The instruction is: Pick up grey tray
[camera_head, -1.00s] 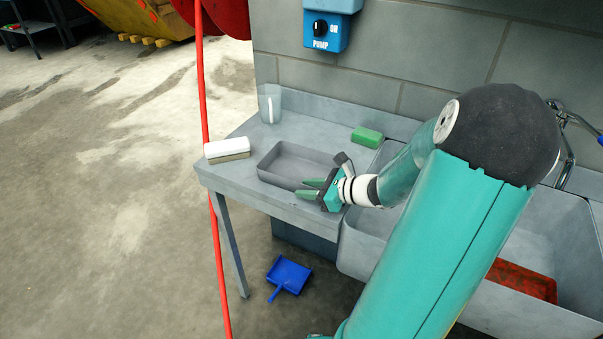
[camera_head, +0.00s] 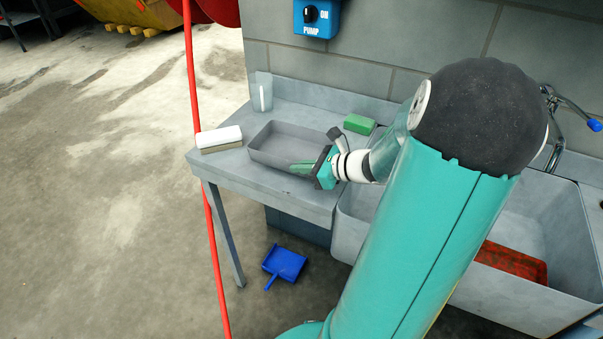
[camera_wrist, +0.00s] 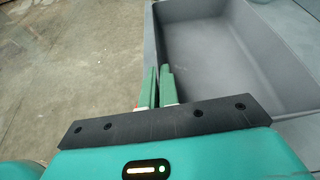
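The grey tray (camera_head: 262,157) is an open, empty rectangular tray on the grey metal table, in the head view. In the wrist view its inside (camera_wrist: 225,55) fills the upper right. My gripper (camera_head: 302,167) is at the tray's near right side. In the wrist view the two green fingers (camera_wrist: 158,85) are close together at the tray's left wall, one outside and one inside, shut on that wall. The tray appears to rest on the table. The wall between the fingertips is mostly hidden.
A white-topped block (camera_head: 218,138) lies left of the tray, a clear cup (camera_head: 263,92) stands behind, and a green block (camera_head: 359,124) lies at the back right. A sink (camera_head: 565,225) is to the right. A red hose (camera_head: 207,200) hangs in front of the table's left end.

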